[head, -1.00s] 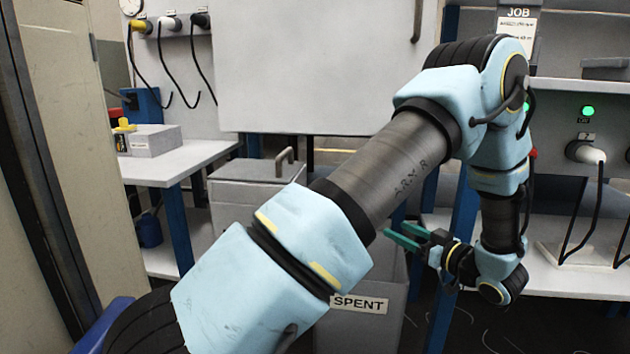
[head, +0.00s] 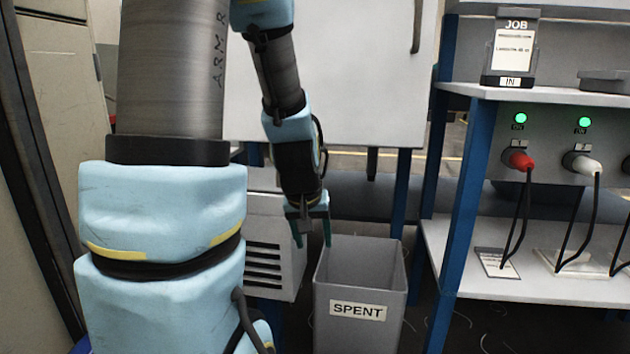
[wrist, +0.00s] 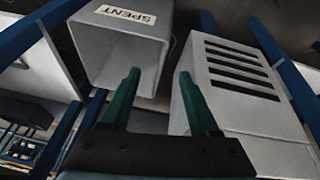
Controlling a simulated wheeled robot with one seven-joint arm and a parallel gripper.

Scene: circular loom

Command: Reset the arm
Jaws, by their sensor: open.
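My arm stands upright at the left of the head view, and its forearm hangs down near the middle. My gripper (head: 312,230) has green fingers that point down, apart from each other, with nothing between them. It hangs just above and left of the rim of the grey SPENT bin (head: 357,312). In the wrist view my gripper (wrist: 165,95) shows two open green fingers, with the SPENT bin (wrist: 105,55) at the upper left. The bin looks empty where I can see into it.
A slotted grey box (head: 272,255) stands left of the bin. A blue-legged shelf (head: 458,220) at the right holds a JOB card stand (head: 512,50). A red plug (head: 520,160) and a white plug (head: 582,163) sit in the panel under green lights.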

